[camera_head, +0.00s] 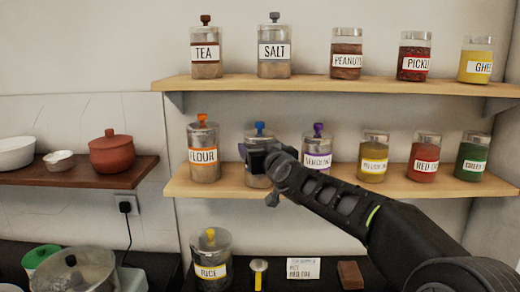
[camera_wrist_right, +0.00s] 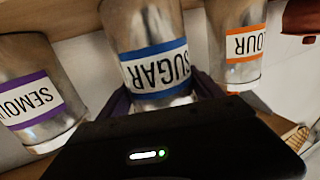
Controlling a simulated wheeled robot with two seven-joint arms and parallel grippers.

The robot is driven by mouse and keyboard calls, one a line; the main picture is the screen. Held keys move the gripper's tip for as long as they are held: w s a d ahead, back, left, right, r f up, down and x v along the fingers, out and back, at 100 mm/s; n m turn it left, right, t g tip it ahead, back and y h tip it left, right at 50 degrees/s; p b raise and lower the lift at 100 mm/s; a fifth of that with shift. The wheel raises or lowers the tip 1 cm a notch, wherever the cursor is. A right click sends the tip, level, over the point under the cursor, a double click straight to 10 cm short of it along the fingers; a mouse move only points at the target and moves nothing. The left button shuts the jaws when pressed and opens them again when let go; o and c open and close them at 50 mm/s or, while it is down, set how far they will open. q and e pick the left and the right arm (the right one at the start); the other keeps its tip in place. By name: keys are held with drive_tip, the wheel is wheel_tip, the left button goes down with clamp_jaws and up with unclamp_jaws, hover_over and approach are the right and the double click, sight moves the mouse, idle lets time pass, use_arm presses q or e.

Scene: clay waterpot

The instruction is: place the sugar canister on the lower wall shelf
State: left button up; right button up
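The sugar canister (camera_head: 256,181) is a metal-and-glass jar with a blue knob, in the lower shelf's row between the flour and semolina canisters. My right gripper (camera_head: 258,158) is in front of it and hides its label and middle. The right wrist view is upside down: the blue-edged SUGAR label (camera_wrist_right: 155,70) faces me, and my right gripper's dark fingers (camera_wrist_right: 160,97) flank the canister near its lid end. Whether they press on it I cannot tell. The lower wall shelf (camera_head: 215,187) is a light wooden plank. My left gripper is not in view.
The flour canister (camera_head: 204,170) is close on the left and the semolina canister (camera_head: 316,140) close on the right. Several spice jars, such as the red one (camera_head: 424,168), stand further right. The upper shelf (camera_head: 300,87) overhangs. A rice canister (camera_head: 211,250) stands below.

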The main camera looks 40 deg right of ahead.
drive_tip(key=o, duration=0.4)
drive_tip(key=shift+c, duration=0.2)
drive_tip(key=shift+r, duration=0.15)
drive_tip(key=shift+s+r, duration=0.1)
drive_tip(key=shift+r, duration=0.05)
drive_tip(key=shift+s+a, duration=0.15)
drive_tip(key=shift+s, duration=0.15)
drive_tip(key=b+v, duration=0.1)
drive_tip(key=v, duration=1)
drive_tip(key=shift+b, duration=0.35)
drive_tip(key=shift+s+a, duration=0.1)
